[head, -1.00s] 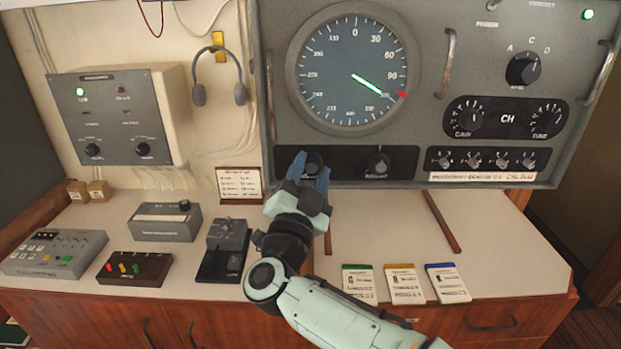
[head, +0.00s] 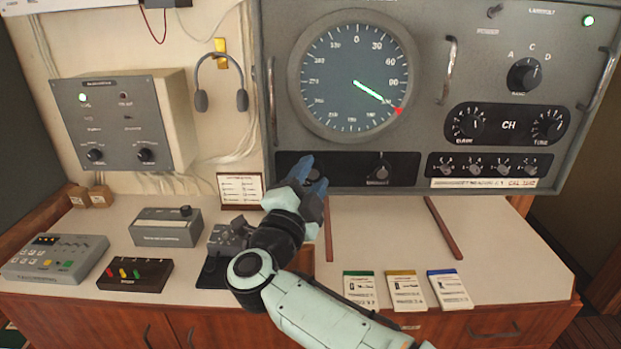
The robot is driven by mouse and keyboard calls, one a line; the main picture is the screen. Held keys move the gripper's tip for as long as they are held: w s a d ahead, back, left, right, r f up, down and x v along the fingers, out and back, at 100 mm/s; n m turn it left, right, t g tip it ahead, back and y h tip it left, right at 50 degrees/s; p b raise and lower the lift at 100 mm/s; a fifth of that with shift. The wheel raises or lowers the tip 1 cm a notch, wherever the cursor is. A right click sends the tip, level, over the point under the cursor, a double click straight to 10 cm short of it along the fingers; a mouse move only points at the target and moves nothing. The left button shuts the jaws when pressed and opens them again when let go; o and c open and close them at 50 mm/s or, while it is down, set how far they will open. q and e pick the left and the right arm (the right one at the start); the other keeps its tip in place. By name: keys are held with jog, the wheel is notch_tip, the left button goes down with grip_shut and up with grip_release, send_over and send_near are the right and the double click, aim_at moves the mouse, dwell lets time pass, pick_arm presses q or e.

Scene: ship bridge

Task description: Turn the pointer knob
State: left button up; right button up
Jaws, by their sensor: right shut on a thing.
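The grey radio panel has a large round dial (head: 355,75) with a green pointer line and a red mark at the lower right of its rim. The green line points at or very near the red mark. Below the dial is a black strip with two knobs. My right gripper (head: 312,174) is shut on the left knob (head: 315,172), which its blue fingers mostly hide. The gripper is tilted, its fingers leaning to the upper right. The right knob (head: 378,172) on the strip stands free. My left gripper is not in view.
A desk (head: 390,235) lies below the panel with three cards (head: 405,290) at its front. A telegraph key (head: 225,240) sits partly behind my right arm. A headset (head: 221,80) hangs on the wall. Metal handles (head: 449,68) stick out from the panel.

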jog(key=shift+f, duration=0.1)
jog(key=o, duration=1)
jog(key=shift+o, duration=0.2)
jog(key=b+v, duration=0.2)
jog(key=v, duration=1.1)
jog(key=shift+s, duration=0.2)
